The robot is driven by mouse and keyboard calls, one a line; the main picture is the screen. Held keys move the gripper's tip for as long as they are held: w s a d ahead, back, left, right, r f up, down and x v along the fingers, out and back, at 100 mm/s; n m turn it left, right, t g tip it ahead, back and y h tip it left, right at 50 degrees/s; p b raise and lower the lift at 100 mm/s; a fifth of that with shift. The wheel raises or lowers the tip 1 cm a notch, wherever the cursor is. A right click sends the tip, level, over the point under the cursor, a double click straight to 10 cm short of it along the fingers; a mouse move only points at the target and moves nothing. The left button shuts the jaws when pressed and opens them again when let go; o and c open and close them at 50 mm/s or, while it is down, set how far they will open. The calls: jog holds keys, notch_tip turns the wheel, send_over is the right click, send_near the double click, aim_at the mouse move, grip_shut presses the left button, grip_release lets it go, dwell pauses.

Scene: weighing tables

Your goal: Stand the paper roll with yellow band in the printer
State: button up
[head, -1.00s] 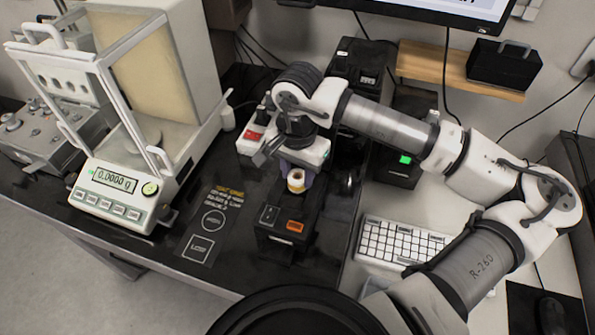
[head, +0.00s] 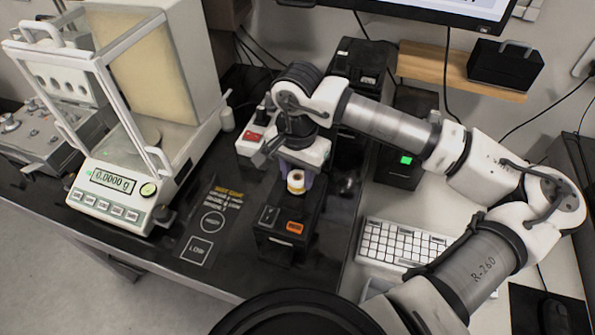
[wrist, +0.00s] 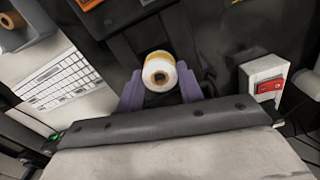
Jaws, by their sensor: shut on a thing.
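The paper roll with yellow band (head: 296,184) is white with a yellow band and an open core. It also shows in the wrist view (wrist: 159,74), end towards the camera, between the two purple fingers. My gripper (head: 296,178) is shut on it. The roll is at the printer (head: 283,240), a black box with an orange button, at or over its rear part. I cannot tell whether the roll touches the printer. The printer's black body also shows in the wrist view (wrist: 128,18).
The balance (head: 120,200) with its glass case stands to the left, reading 0.0000 g. A white box with a red switch (head: 252,138) stands just left of my gripper. A white keyboard (head: 400,243) lies to the right. A monitor (head: 440,10) hangs at the back.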

jog(key=shift+f+b, duration=0.65)
jog(key=shift+b, duration=0.25)
jog(key=o, duration=1.6)
jog(key=shift+o, duration=0.2)
jog(key=shift+r, duration=0.15)
jog(key=shift+r+p, duration=1.5)
jog(key=shift+r, duration=2.15)
